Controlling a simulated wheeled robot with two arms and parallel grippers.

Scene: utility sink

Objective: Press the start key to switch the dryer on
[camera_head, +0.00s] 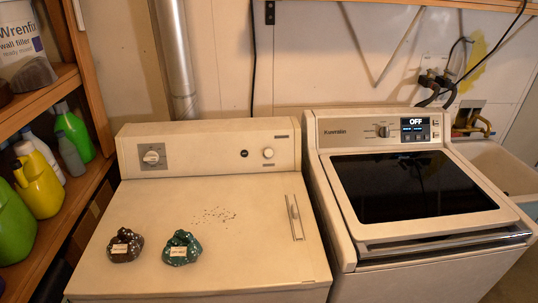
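Two white machines stand side by side. The left one (255,250) has a plain top and a metal duct (175,60) rising behind it, so it looks like the dryer. Its back panel (205,145) carries a dial (152,156) at the left, a small dark round button (244,153) and a pale round knob or key (268,153) at the right. Their labels are too small to read, so I cannot tell which is the start key. The right machine (335,215) has a dark glass lid (410,186) and a display (415,129) reading OFF. Neither gripper is in view.
Two small patterned bundles with labels, one brown (125,245) and one green (181,248), lie on the left machine's top near dark specks (213,215) and a slider-like fitting (294,216). A wooden shelf (72,215) with bottles stands left. A sink (500,165) is far right.

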